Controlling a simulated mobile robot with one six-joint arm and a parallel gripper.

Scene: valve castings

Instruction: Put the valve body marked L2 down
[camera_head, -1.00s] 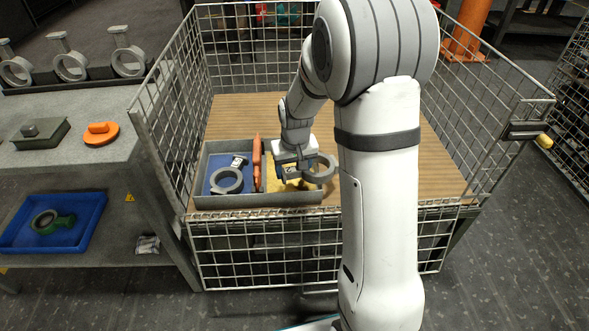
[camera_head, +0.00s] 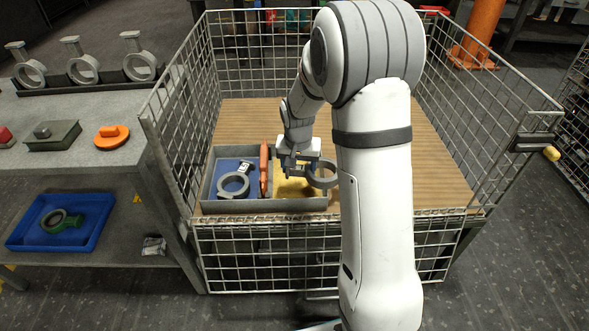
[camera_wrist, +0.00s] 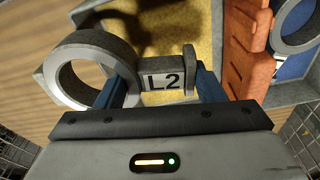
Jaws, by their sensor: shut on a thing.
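The valve body marked L2 is a grey ring with a short neck and flange; its white L2 label (camera_wrist: 165,82) faces the wrist camera. My gripper (camera_head: 294,172) is shut on the neck, with a blue finger on each side in the wrist view (camera_wrist: 160,88). In the head view the ring (camera_head: 311,179) is at the tray's right wall, over the yellow compartment (camera_head: 290,187). The grey tray (camera_head: 300,204) stands in the wire cage. In the wrist view the ring overlaps the tray edge and wooden floor. I cannot tell how high it is held.
An orange-red divider-like piece (camera_head: 264,168) stands between the yellow and blue compartments. Another grey valve body (camera_head: 233,193) lies in the blue compartment. The cage's wire walls (camera_head: 172,135) surround the wooden floor (camera_head: 440,165), which is bare right of my arm.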

